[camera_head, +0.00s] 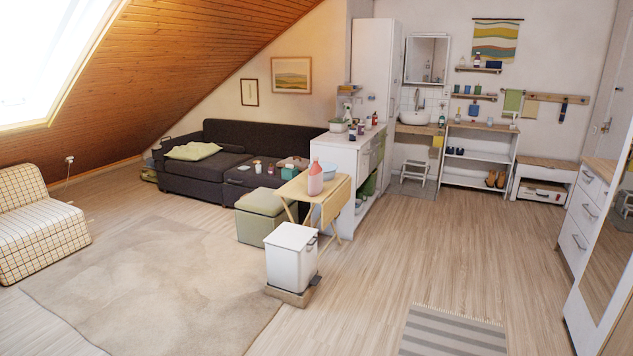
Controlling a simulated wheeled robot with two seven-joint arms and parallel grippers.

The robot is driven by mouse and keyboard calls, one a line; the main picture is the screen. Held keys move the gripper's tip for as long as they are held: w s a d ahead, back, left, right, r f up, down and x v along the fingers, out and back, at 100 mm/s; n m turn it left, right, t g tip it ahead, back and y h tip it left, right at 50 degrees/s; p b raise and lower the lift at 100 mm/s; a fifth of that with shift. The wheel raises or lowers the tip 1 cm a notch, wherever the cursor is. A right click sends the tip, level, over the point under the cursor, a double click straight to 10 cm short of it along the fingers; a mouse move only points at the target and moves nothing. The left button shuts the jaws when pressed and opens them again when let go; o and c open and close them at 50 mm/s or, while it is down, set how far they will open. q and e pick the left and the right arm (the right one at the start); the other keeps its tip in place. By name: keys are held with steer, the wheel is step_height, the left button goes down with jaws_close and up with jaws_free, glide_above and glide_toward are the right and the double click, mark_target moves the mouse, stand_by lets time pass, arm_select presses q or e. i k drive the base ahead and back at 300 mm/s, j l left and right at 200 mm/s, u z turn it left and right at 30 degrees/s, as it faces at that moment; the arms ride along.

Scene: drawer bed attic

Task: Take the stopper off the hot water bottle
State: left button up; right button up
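A salmon-pink bottle (315,179) with a narrow top stands upright on a small wooden folding table (331,201) in the middle of the head view. It may be the hot water bottle, but it is too small to be sure. I cannot make out whether a stopper sits in its neck. Neither of my grippers is in view, and nothing touches the bottle.
A white pedal bin (291,257) stands in front of the folding table, and a green storage ottoman (262,215) is left of it. A white cabinet (352,160) is behind. A dark sofa (225,165) lies beyond. The wooden floor (440,260) at right is largely clear.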

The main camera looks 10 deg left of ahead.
mark_target(315, 174)
steer(key=i+j+u, duration=0.1)
steer(key=i+u, duration=0.15)
steer(key=i, duration=0.3)
steer(key=i+u, duration=0.25)
steer(key=i, duration=0.3)
steer(key=i+l+u, duration=0.25)
steer(key=i, duration=0.3)
steer(key=i+l+u, duration=0.25)
steer(key=i, duration=0.3)
steer(key=i+j+u, duration=0.2)
steer(key=i+u, duration=0.25)
steer(key=i, duration=0.5)
steer(key=i+l+u, duration=0.15)
steer(key=i+u, duration=0.3)
steer(key=i, duration=0.55)
steer(key=i+z, duration=0.9)
steer(key=i+j+z, duration=0.25)
steer(key=z, duration=0.2)
